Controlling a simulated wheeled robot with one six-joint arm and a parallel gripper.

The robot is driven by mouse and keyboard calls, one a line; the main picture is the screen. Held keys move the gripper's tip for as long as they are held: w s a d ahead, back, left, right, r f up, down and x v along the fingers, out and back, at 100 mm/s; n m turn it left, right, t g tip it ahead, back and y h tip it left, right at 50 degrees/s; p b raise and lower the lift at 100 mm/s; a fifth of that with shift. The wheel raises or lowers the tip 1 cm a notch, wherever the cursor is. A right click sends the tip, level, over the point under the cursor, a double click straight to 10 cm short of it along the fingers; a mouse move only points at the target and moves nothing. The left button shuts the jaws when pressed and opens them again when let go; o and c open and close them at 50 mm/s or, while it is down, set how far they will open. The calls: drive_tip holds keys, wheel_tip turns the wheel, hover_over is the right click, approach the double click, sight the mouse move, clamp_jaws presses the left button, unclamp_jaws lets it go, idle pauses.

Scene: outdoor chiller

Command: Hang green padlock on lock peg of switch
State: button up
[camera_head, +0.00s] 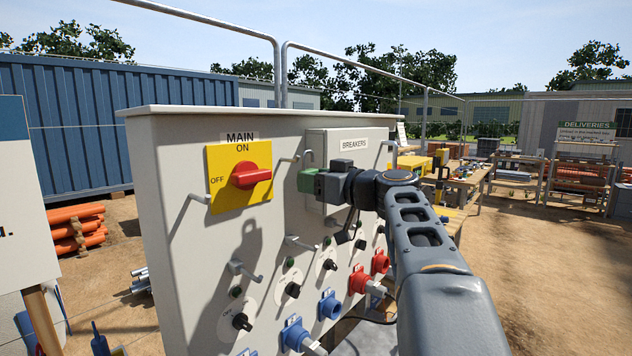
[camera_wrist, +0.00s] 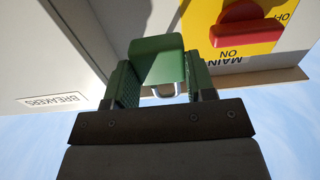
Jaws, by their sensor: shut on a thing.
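The green padlock (camera_head: 308,181) is held in my gripper (camera_head: 321,184) in front of the panel, its grey shackle pointing up. In the wrist view the padlock (camera_wrist: 157,60) sits between the two fingers of my gripper (camera_wrist: 160,82); its shackle shows as a small loop. The main switch (camera_head: 239,177) is a yellow plate with a red knob, left of the padlock. Grey pegs stick out beside it: one (camera_head: 288,160) at the right, near the padlock, and one (camera_head: 195,199) at the lower left. I cannot tell which is the lock peg. The padlock's contact with any peg is unclear.
The grey panel (camera_head: 166,140) also carries the breakers box (camera_head: 343,136), right behind my gripper. Lower down are several small black knobs, more pegs (camera_head: 300,242), blue sockets (camera_head: 329,305) and red sockets (camera_head: 359,280). Open air lies left of my gripper, before the panel.

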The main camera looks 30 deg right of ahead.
drive_tip(key=shift+b, duration=0.3)
drive_tip(key=shift+w+b, duration=0.2)
drive_tip(key=shift+b, duration=0.25)
drive_tip(key=shift+a, duration=0.1)
idle(0.3)
drive_tip(key=shift+x, duration=2.25)
drive_tip(key=shift+f, duration=0.1)
drive_tip(key=shift+f+b, duration=0.55)
drive_tip(key=shift+b, duration=0.5)
drive_tip(key=o, duration=1.3)
